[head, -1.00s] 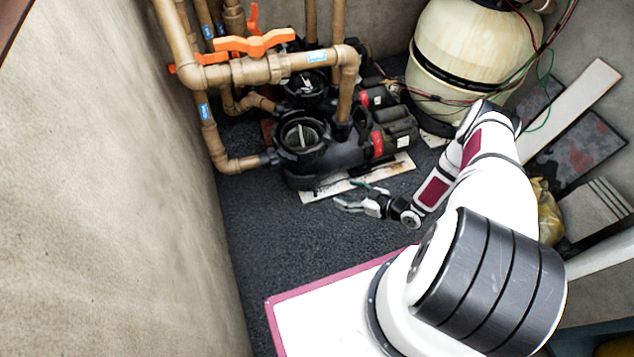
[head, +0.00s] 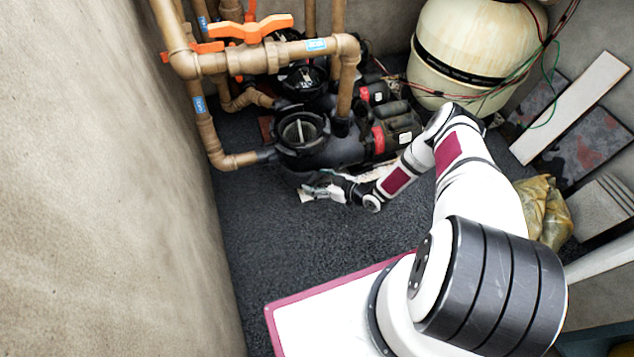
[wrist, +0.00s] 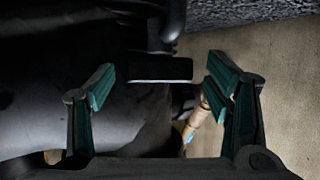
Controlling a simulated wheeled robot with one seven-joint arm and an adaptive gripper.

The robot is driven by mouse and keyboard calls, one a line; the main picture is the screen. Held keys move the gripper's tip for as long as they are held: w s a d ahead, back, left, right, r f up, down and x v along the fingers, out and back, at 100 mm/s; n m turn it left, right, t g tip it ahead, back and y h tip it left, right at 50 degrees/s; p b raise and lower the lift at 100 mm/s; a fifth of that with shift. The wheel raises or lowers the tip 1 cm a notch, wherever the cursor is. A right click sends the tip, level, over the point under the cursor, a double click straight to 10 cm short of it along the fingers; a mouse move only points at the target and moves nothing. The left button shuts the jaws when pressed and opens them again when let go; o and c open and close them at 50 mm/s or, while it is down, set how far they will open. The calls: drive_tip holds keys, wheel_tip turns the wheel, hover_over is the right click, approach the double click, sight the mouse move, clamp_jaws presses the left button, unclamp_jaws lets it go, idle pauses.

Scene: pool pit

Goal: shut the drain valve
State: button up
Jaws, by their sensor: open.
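A large orange valve handle (head: 250,28) sits on the upper brown pipe at the top left of the head view. A second orange handle (head: 197,48) shows just left of it, partly hidden by the pipes. I cannot tell which one is the drain valve. My gripper (head: 312,190) is low, in front of the near black pump (head: 318,150) and well below both handles. In the wrist view my gripper (wrist: 160,88) has its green-padded fingers wide apart with nothing held. Dark pump parts lie beyond them, and neither handle shows clearly there.
Brown pipes (head: 207,140) run down the left side to the pumps. A cream tank (head: 468,50) stands behind. Boards (head: 572,108) and a yellowish bag (head: 543,212) lie at the right. A bare wall (head: 110,200) bounds the left. Dark floor (head: 290,245) is free in front.

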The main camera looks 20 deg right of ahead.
drive_tip(key=c, duration=1.1)
drive_tip(key=shift+c, duration=0.2)
drive_tip(key=shift+a+m+t+p, duration=0.1)
drive_tip(key=shift+m+t+p, duration=0.2)
drive_tip(key=m+h+p, duration=0.1)
drive_tip(key=m+t+h, duration=0.1)
drive_tip(key=m+h+p, duration=0.1)
drive_tip(key=shift+s+a+r+h+p, duration=0.1)
drive_tip(key=shift+a+h+p, duration=0.2)
drive_tip(key=shift+h, duration=0.1)
drive_tip(key=m+t+h, duration=0.1)
drive_tip(key=m+h, duration=0.1)
drive_tip(key=shift+a+m+h, duration=0.15)
drive_tip(key=shift+m+h, duration=0.15)
drive_tip(key=shift+h, duration=0.1)
drive_tip(key=shift+m+h, duration=0.4)
drive_tip(key=shift+h, duration=0.1)
